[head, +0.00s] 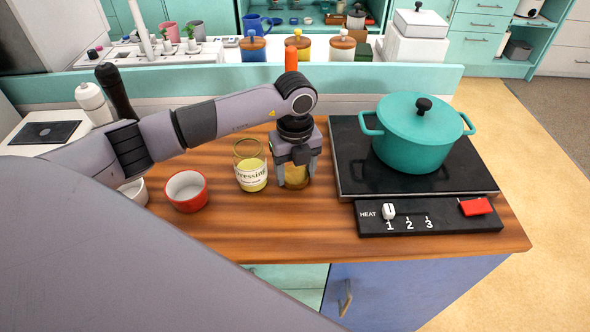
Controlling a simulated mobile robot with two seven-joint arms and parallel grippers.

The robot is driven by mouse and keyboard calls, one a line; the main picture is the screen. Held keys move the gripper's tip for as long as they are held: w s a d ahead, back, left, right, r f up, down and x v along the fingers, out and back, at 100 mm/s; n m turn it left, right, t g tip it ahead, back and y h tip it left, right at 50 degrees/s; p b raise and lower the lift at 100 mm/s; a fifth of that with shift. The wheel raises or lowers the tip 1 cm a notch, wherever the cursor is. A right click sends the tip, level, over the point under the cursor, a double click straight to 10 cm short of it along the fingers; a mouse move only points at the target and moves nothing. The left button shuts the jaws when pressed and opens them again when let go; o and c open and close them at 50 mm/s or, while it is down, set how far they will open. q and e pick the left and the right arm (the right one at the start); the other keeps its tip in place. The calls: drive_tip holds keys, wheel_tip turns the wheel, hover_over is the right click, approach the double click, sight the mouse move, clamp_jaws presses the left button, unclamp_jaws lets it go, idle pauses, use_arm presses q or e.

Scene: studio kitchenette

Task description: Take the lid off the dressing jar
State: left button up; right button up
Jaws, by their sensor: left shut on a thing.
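The dressing jar (251,176) stands upright on the wooden counter, left of my left gripper. It is clear glass with a white label and pale yellow-green dressing in the lower part. Its top looks open, with a tan rim line. My left gripper (296,180) points down just right of the jar, shut on a tan-gold thing that looks like the lid (296,175). The fingers partly hide this thing, and I cannot tell whether it touches the counter. My right gripper is not in view.
A red bowl (186,191) with a white inside stands left of the jar. A teal lidded pot (412,140) sits on the black hob (350,165) to the right, behind a heat control panel (430,218). Several lidded jars stand behind the ledge. The front counter is clear.

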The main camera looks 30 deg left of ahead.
sight(295, 174)
use_arm(q)
drive_tip(key=shift+f, duration=0.3)
drive_tip(key=shift+f, duration=0.2)
drive_tip(key=o, duration=1.2)
drive_tip(key=shift+c, duration=0.2)
drive_tip(key=shift+r, duration=0.5)
wheel_tip(295, 174, up, 12)
drive_tip(key=shift+f+b, duration=0.25)
drive_tip(key=shift+b, duration=0.15)
